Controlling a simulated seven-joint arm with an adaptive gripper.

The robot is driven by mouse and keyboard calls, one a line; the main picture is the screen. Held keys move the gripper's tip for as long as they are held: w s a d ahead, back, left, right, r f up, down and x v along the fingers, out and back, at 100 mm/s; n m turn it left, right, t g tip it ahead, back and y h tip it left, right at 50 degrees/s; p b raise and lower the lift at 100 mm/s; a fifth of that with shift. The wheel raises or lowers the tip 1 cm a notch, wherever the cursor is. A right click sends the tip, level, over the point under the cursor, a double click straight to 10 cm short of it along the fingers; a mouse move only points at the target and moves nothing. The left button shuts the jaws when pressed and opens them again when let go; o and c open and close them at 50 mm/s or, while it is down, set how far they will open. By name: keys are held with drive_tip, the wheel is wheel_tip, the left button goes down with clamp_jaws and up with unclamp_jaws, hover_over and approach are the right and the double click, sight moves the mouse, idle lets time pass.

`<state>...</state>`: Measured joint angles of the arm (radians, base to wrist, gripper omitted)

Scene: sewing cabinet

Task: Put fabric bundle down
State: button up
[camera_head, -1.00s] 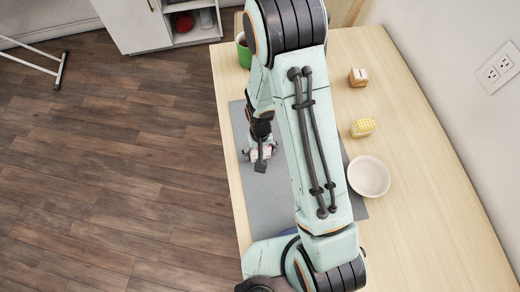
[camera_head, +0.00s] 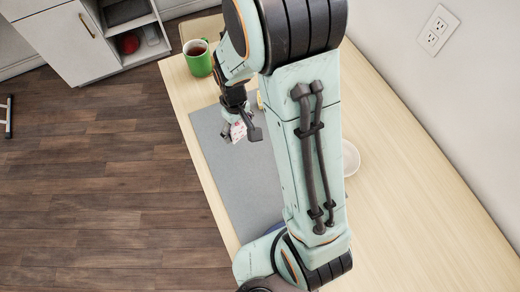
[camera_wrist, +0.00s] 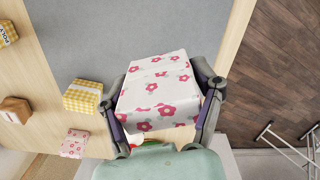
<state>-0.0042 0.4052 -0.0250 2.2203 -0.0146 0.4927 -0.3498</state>
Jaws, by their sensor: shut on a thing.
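The fabric bundle (camera_wrist: 158,92) is a white, boxy bundle with pink flowers. My gripper (camera_wrist: 165,100) is shut on it, with one finger against each side in the wrist view. In the head view the bundle (camera_head: 238,131) shows small between the fingers of my gripper (camera_head: 240,128), over the far part of the grey mat (camera_head: 225,165). I cannot tell how high it is above the mat. The mat also shows in the wrist view (camera_wrist: 130,30), beyond the bundle. My arm hides part of the mat in the head view.
A green mug (camera_head: 199,62) stands at the table's far left corner. A white bowl (camera_head: 350,158) is partly behind my arm. In the wrist view, a yellow checked bundle (camera_wrist: 82,97), a brown block (camera_wrist: 14,109) and a pink flowered bundle (camera_wrist: 74,143) are to the left. The mat's near part is clear.

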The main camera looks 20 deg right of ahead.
drive_tip(key=s+d+f+m, duration=0.2)
drive_tip(key=d+m, duration=0.1)
drive_tip(key=d, duration=0.9)
drive_tip(key=shift+m, duration=0.4)
drive_tip(key=f, duration=0.5)
drive_tip(key=d+f, duration=0.1)
drive_tip(key=f, duration=0.1)
drive_tip(key=shift+s+f, duration=0.25)
drive_tip(key=shift+s, duration=0.05)
drive_tip(key=o, duration=0.9)
drive_tip(key=shift+f, duration=0.1)
